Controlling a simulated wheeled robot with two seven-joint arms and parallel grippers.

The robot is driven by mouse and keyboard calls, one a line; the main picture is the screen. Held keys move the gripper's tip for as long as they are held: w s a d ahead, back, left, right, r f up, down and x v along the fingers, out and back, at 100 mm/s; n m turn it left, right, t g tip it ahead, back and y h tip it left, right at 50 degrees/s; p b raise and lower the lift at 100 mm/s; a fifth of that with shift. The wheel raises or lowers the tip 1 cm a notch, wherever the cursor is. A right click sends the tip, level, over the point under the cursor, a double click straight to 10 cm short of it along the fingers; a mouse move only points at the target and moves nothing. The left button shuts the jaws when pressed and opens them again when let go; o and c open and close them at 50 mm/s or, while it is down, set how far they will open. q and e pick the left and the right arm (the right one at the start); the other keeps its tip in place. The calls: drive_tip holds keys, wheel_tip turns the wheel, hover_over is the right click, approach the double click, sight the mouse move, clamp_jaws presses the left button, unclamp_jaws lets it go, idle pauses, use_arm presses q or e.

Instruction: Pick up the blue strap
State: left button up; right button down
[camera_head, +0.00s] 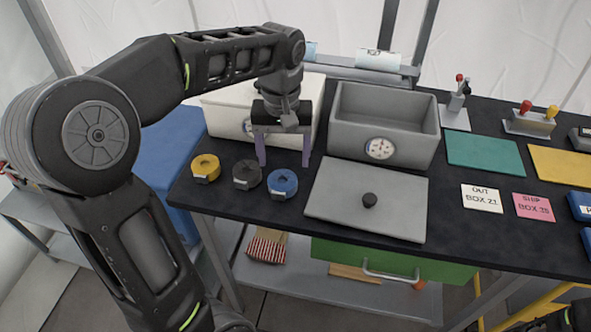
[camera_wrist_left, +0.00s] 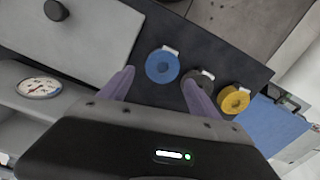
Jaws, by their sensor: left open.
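The blue strap (camera_head: 282,185) is a rolled coil lying on the dark table, at the right end of a row with a black strap (camera_head: 247,174) and a yellow strap (camera_head: 205,168). My left gripper (camera_head: 284,163) is open and empty, pointing down just behind the blue strap in the head view. In the left wrist view the blue strap (camera_wrist_left: 162,66) lies ahead of the open fingers, between their lines and apart from them. The right finger overlaps part of the black strap (camera_wrist_left: 203,82) there. My right gripper does not show clearly.
A grey lid with a black knob (camera_head: 330,205) lies right of the blue strap. A grey open box (camera_head: 345,140) and a white box (camera_head: 222,115) with dials stand behind. The table's front edge is close to the straps.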

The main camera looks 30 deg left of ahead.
sight(282, 181)
use_arm(q)
drive_tip(key=shift+w+r, duration=0.1)
drive_tip(key=shift+s+r, duration=0.1)
drive_tip(key=shift+s, duration=0.15)
drive_tip(key=shift+f, duration=1.4)
drive_tip(key=shift+s+a+f+p, duration=0.1)
drive_tip(key=shift+f+p, duration=0.15)
drive_tip(key=shift+f, duration=1.05)
drive_tip(key=shift+a+f+p, duration=0.1)
drive_tip(key=shift+f+p, duration=0.1)
drive_tip(key=shift+f, duration=1.1)
drive_tip(key=c, duration=1.2)
